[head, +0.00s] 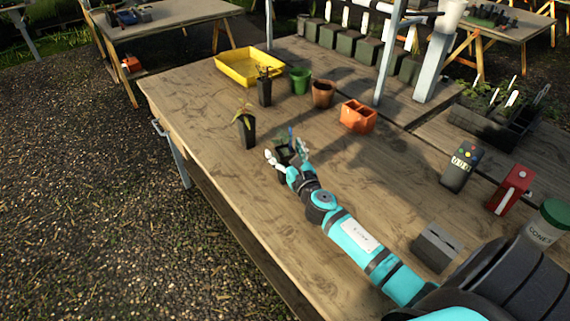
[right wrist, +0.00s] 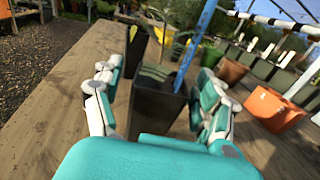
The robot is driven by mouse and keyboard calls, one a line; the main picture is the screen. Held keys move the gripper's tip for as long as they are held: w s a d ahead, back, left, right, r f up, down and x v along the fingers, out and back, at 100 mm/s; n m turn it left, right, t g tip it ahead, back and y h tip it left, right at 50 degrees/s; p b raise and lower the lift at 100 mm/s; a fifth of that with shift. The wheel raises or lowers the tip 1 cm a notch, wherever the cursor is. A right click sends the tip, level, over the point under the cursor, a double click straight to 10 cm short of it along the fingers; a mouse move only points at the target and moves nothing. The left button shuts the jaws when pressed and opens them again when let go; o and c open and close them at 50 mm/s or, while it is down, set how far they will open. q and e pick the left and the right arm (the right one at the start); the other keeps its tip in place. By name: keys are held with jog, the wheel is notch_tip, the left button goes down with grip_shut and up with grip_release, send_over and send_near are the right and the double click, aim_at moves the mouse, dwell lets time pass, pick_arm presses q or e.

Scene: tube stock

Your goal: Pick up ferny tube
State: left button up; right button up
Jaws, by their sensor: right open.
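My right gripper (head: 286,155) is open, low over the table. A dark square tube (right wrist: 156,102) stands upright between its spread fingers in the right wrist view, with a gap on both sides. In the head view this tube (head: 284,152) is partly hidden by the gripper, and its plant is hard to make out. A blue stake (right wrist: 197,42) rises at its far side. Another black tube (head: 247,130) with long yellowish leaves stands to the left. A third black tube (head: 265,92) with dark, fine foliage stands farther back. I cannot tell for certain which is ferny. My left gripper is out of view.
A dark handset (head: 461,166), red box (head: 511,190) and grey block (head: 437,247) are at the right. The table's left front is clear.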

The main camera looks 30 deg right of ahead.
jog(key=c, duration=1.3)
jog(key=shift+c, duration=0.3)
jog(key=shift+r, duration=0.15)
